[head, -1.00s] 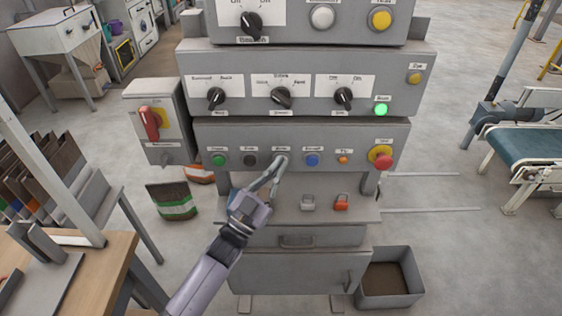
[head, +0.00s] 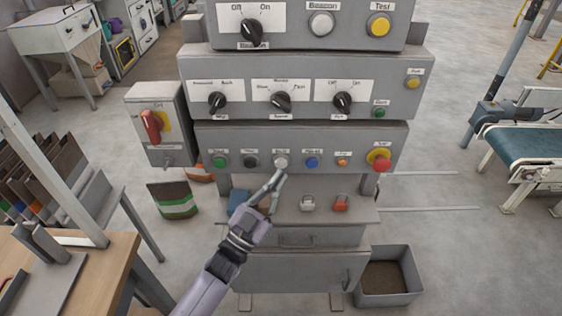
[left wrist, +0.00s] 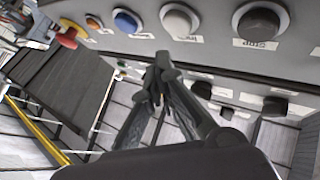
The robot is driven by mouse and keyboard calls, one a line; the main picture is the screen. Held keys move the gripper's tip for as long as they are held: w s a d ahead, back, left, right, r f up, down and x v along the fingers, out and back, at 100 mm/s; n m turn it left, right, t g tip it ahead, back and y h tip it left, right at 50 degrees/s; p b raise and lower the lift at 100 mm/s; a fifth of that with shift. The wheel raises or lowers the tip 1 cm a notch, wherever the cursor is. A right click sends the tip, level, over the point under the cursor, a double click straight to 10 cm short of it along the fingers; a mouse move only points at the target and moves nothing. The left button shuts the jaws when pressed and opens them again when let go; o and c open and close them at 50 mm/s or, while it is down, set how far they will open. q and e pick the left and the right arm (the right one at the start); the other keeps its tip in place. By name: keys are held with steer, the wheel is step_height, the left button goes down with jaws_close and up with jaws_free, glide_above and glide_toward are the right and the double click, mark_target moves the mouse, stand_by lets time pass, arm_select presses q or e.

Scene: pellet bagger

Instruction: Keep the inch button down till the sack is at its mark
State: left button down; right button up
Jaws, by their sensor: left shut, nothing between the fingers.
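The inch button looks to be the white button (head: 281,162) in the middle of the lower panel row; its small label is hard to read. It also shows in the left wrist view (left wrist: 178,21). My left gripper (head: 277,178) is shut and empty, its tips just below and in front of that button. In the left wrist view the fingertips (left wrist: 162,62) are apart from the button face. A brown sack with green and white bands (head: 172,199) is on the floor left of the machine. No sack at a mark can be made out. My right gripper is out of view.
A black button (head: 250,162) and a blue button (head: 312,162) flank the white one. A red stop button (head: 381,163) is at the row's right end. The green lamp (head: 379,112) above is unlit. A ledge (head: 285,211) with two small switches juts out below the panel.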

arm_select(q)
steer(key=shift+s+p, duration=0.5)
steer(key=shift+s, duration=1.15)
steer(key=a+f+n+g+y, duration=0.2)
steer(key=a+f+y, duration=0.15)
steer(key=f, duration=0.85)
steer(key=a+f+n+g+y, duration=0.1)
steer(key=a+f+n+y, duration=0.2)
steer(key=f, duration=0.9)
steer(key=s+a+f+g+y, duration=0.25)
steer(key=s+f, duration=0.25)
steer(key=f, duration=0.3)
steer(key=s+a+f+g+y, duration=0.25)
steer(key=s+f, duration=0.25)
steer(key=f, duration=0.3)
steer(key=s+a+f+n+g+y, duration=0.1)
steer(key=s+a+f+g, duration=0.2)
steer(key=s+f, duration=0.3)
steer(key=s+a+f+n+g+y, duration=0.1)
steer(key=s+a+f+g, duration=0.2)
steer(key=s, duration=1.3)
steer(key=s+a+f+g+y, duration=0.1)
steer(key=s+a+f+g, duration=0.2)
steer(key=s+a+f, duration=0.2)
steer(key=s+f, duration=0.3)
steer(key=s, duration=0.3)
steer(key=shift+s+a+f+n+g, duration=0.15)
steer(key=shift+s+f+n+g, duration=0.15)
steer(key=shift+n, duration=0.1)
steer(key=shift+w, duration=0.15)
